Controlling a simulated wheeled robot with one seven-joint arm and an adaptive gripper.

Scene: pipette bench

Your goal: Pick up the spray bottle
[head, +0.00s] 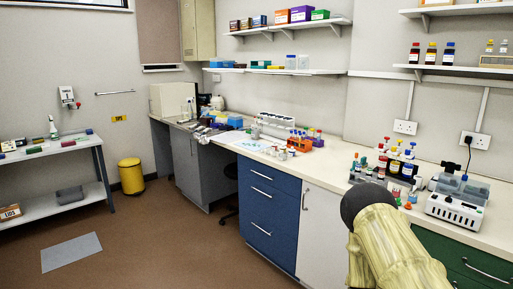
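A small whitish bottle with a green part and a narrow top (53,128), which looks like the spray bottle, stands upright on the top of the grey side table (20,157) at the far left. It is small in view and nothing blocks it. My arm shows at the lower right, pale yellow with a dark rounded end, in front of the long bench. My gripper does not show, so its state and any hold are hidden. The arm is far from the side table.
A yellow bin (131,176) stands right of the side table, and a grey mat (71,252) lies on the open brown floor. The long bench (335,166) carries bottles, an orange rack (299,141) and a white device (454,208). A stool (231,172) sits underneath.

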